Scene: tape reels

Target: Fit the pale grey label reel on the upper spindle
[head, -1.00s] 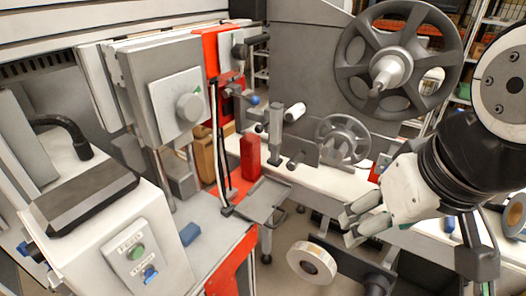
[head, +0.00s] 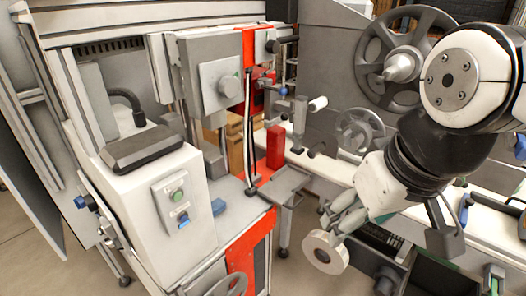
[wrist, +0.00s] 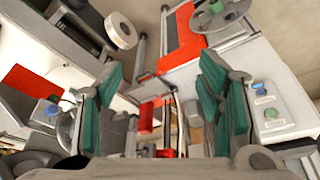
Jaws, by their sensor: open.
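The pale grey label reel (head: 318,260) is a thick ring at the lower middle of the head view, beside a dark bracket. It also shows at the upper left of the wrist view (wrist: 121,31), outside the jaws. My gripper (head: 338,216) appears just above the reel in the head view; whether they touch is unclear. In the wrist view my gripper (wrist: 162,95) is open, with green-padded fingers wide apart and nothing held. A large dark spoked wheel (head: 367,72) with a pale protruding hub, seemingly the upper spindle (head: 402,67), stands at the upper right, partly behind my arm.
A red block (head: 275,147) stands near a grey tray (head: 283,184). A white control box (head: 165,225) with buttons fills the left. Open floor shows at the lower left.

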